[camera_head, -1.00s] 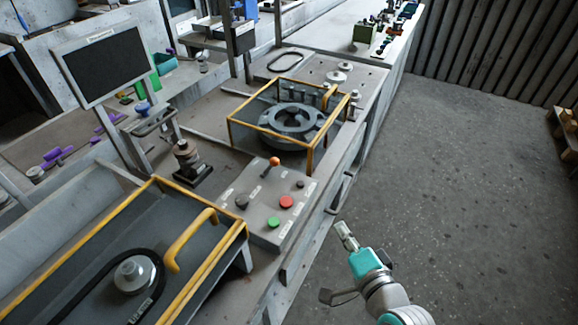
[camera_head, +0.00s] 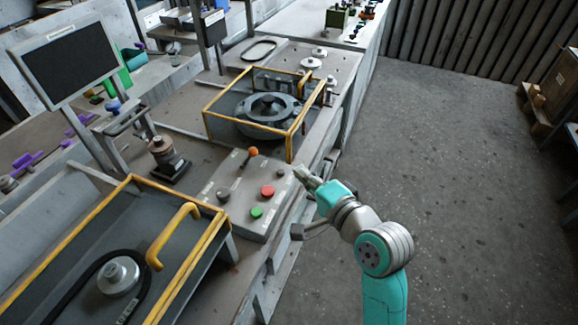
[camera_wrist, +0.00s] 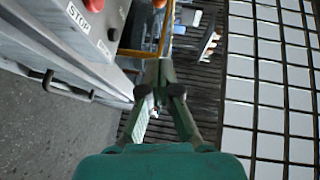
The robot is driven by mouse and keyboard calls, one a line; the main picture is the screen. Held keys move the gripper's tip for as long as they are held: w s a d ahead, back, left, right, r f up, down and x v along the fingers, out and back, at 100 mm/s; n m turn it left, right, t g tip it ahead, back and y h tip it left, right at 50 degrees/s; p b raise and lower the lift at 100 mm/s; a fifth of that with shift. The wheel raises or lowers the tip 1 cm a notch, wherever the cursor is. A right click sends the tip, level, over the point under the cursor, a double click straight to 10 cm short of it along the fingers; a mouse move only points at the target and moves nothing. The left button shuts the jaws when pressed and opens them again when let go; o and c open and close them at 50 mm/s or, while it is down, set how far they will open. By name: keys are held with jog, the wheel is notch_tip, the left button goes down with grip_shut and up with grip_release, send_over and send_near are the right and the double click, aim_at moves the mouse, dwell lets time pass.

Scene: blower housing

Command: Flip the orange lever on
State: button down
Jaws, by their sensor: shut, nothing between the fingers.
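The orange lever (camera_head: 252,152) has an orange ball on a short stem and stands at the back of a grey control box (camera_head: 225,197) on the bench in the head view. Its stem leans up and to the right. My gripper (camera_head: 299,170) is shut and empty, just right of the box's right edge and apart from the lever. In the wrist view my gripper (camera_wrist: 163,68) has its fingertips together with nothing between them.
The box carries a red button (camera_head: 268,191), a green button (camera_head: 257,212) and dark knobs. A yellow-framed guard (camera_head: 290,145) stands behind it, and a yellow-railed tray (camera_head: 205,245) at front left. Open floor (camera_head: 450,180) lies to the right.

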aim_at(249, 158)
jog(key=x, duration=0.9)
jog(key=shift+w+a, duration=0.1)
jog(key=shift+a+f, duration=0.15)
jog(key=shift+a, duration=0.4)
jog(key=shift+a+f, duration=0.15)
jog(key=shift+a, duration=0.45)
jog(key=shift+w+a+f, duration=0.15)
jog(key=shift+a, duration=0.5)
jog(key=shift+a+r+h, duration=0.2)
jog(key=shift+r+h, duration=0.05)
jog(key=shift+h, duration=0.05)
